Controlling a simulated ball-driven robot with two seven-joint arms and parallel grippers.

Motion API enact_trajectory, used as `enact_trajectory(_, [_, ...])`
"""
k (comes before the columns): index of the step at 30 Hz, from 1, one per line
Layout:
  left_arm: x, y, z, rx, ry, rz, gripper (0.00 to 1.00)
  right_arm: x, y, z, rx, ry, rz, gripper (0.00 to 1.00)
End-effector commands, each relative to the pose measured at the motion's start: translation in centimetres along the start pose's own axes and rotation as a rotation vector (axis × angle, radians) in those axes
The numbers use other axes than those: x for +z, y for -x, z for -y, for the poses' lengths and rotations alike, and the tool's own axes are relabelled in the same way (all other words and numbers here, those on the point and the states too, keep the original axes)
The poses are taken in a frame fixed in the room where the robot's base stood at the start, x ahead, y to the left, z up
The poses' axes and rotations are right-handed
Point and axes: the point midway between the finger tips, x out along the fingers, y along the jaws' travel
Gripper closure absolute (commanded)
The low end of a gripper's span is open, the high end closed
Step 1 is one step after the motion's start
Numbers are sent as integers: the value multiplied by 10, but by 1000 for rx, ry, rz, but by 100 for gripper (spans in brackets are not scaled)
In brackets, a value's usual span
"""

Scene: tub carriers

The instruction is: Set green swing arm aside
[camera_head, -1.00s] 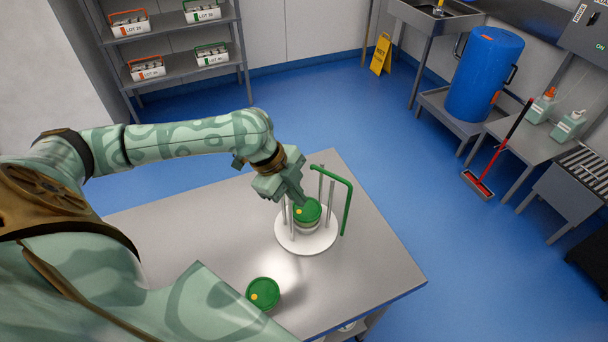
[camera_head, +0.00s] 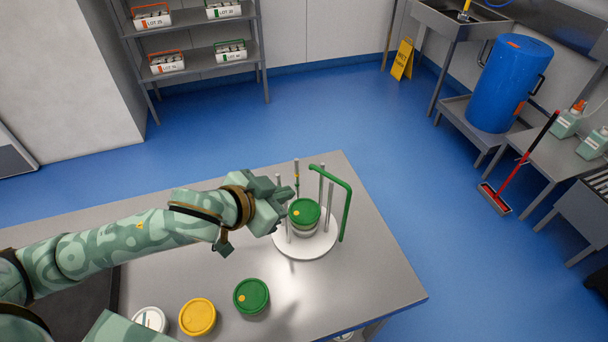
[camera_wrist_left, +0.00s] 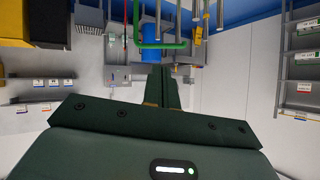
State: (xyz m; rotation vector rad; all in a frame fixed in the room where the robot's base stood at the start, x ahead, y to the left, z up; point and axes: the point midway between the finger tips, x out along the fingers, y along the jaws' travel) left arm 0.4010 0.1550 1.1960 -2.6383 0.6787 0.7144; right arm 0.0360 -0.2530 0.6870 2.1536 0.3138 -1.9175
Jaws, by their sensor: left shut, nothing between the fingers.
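The green swing arm (camera_head: 346,196) is a bent green bar at the right side of the white round carrier (camera_head: 300,247), swung out to the right of the tub. It also shows in the left wrist view (camera_wrist_left: 160,45), ahead of the fingers. A green-lidded tub (camera_head: 304,213) stands on the carrier between thin grey posts. My left gripper (camera_head: 285,200) is shut and empty, just left of the posts and apart from the green arm. Its closed fingers (camera_wrist_left: 160,88) show in the left wrist view. My right gripper is not in view.
A green-lidded tub (camera_head: 251,297), a yellow-lidded tub (camera_head: 197,317) and a white-lidded tub (camera_head: 150,320) stand along the front of the steel table (camera_head: 375,270). The table right of the carrier is clear. Shelves (camera_head: 195,52), a blue barrel (camera_head: 510,85) and a broom stand farther off.

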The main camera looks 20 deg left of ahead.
Motion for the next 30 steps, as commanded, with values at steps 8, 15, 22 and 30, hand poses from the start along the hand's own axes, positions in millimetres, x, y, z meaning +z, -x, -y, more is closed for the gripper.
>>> enact_trajectory(8, [-8,1,6,-30,199,-42,100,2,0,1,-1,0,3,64])
enact_trajectory(15, [-8,-18,7,-30,234,-42,100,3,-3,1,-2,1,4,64])
enact_trajectory(22, [-10,-66,9,-31,231,-42,100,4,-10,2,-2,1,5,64])
enact_trajectory(30, [-12,-117,10,-29,229,-42,100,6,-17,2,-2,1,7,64])
